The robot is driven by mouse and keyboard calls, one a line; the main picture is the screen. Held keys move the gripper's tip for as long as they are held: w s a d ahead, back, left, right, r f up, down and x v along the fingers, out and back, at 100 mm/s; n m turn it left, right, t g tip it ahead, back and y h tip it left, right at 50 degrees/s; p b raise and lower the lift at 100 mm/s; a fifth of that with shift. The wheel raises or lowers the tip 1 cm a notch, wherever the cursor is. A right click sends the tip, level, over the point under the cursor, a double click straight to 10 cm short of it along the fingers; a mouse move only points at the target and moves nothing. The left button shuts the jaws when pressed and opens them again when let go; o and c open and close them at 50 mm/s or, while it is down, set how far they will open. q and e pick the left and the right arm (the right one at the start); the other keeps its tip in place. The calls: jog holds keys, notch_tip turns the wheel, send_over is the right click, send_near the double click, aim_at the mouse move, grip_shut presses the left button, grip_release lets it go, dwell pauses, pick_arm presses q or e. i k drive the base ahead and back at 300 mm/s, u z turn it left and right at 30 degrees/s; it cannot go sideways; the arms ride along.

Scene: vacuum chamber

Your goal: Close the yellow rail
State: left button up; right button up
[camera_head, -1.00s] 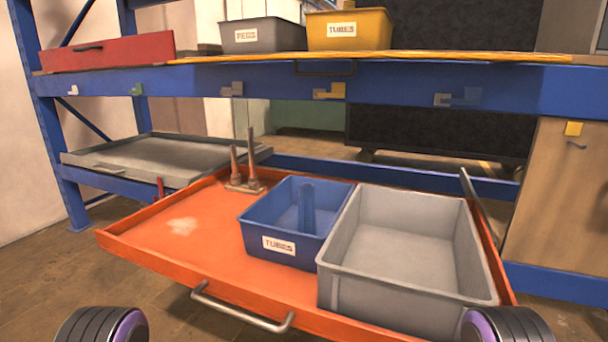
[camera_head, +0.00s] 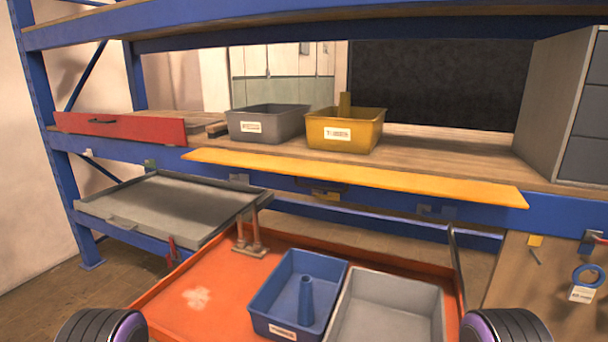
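The yellow rail (camera_head: 350,176) is a long, flat yellow board along the front of the blue shelf at mid-height. It juts out past the shelf's front edge, and a dark handle (camera_head: 322,186) shows partly beneath it. The grey bin (camera_head: 267,123) and the yellow bin (camera_head: 345,132) stand on the wooden shelf behind it. Neither of my grippers is in view. Only two dark, purple-edged rounded parts, which look like my arms, show at the bottom left and bottom right corners, well below the rail.
Below the rail an orange tray (camera_head: 205,298) is pulled out, holding a blue bin (camera_head: 298,293) and a light grey bin (camera_head: 389,306). A grey tray (camera_head: 175,208) is at left, a red drawer (camera_head: 120,129) above it. A grey drawer cabinet (camera_head: 566,105) stands at right.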

aim_at(474, 191)
jog(key=z, duration=0.75)
jog(key=k, duration=0.35)
jog(key=u, duration=0.5)
